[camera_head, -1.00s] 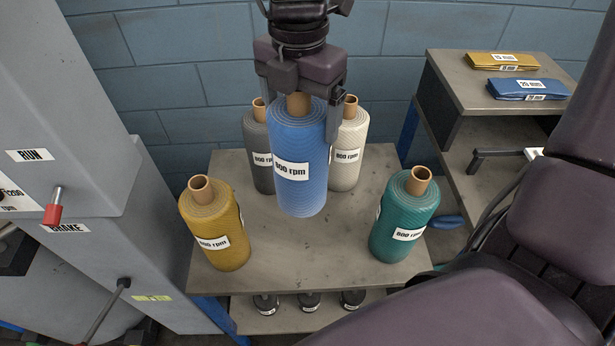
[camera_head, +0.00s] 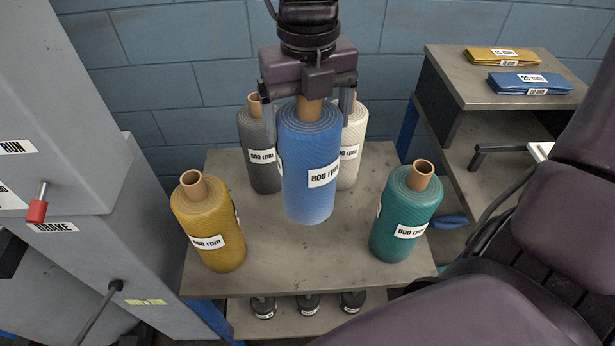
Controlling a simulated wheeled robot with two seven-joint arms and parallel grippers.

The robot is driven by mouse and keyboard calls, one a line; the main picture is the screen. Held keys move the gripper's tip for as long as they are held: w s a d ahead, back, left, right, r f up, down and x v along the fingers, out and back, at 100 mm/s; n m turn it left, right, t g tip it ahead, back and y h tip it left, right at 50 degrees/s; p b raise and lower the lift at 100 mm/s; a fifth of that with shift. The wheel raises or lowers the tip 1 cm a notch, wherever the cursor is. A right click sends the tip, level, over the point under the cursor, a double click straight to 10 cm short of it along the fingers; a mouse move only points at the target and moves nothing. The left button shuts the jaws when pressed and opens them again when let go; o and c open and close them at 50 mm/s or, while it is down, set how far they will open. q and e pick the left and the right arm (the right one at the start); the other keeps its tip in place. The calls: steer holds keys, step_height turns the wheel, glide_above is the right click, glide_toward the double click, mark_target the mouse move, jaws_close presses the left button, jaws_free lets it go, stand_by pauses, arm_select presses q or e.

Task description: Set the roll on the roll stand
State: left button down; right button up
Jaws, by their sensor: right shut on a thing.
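My right gripper (camera_head: 309,105) hangs from the top centre, its fingers on either side of the top of a blue roll (camera_head: 307,175) with a brown core and an "800 rpm" label. The roll is upright over the middle of a grey metal table (camera_head: 290,258); its lower end appears clear of the top, but the gap is hard to judge. Around it stand a mustard roll (camera_head: 209,225), a teal roll (camera_head: 404,215), a grey roll (camera_head: 257,155) and a white roll (camera_head: 352,145), the last two partly hidden. I cannot tell whether this table is the roll stand. My left gripper is out of view.
A grey machine (camera_head: 75,120) with a red-tipped lever (camera_head: 37,208) stands at the left. A side bench (camera_head: 450,75) at the right holds folded yellow (camera_head: 492,56) and blue (camera_head: 530,84) cloths. Several dark objects (camera_head: 309,304) sit on the lower shelf. The table's front middle is clear.

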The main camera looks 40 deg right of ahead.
mark_target(308, 176)
step_height(308, 176, down, 13)
steer(key=shift+r+b, duration=0.15)
steer(key=shift+b, duration=0.2)
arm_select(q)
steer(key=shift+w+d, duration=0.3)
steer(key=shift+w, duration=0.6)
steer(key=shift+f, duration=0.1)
arm_select(e)
steer(key=o, duration=1.3)
steer(key=shift+o, duration=1.2)
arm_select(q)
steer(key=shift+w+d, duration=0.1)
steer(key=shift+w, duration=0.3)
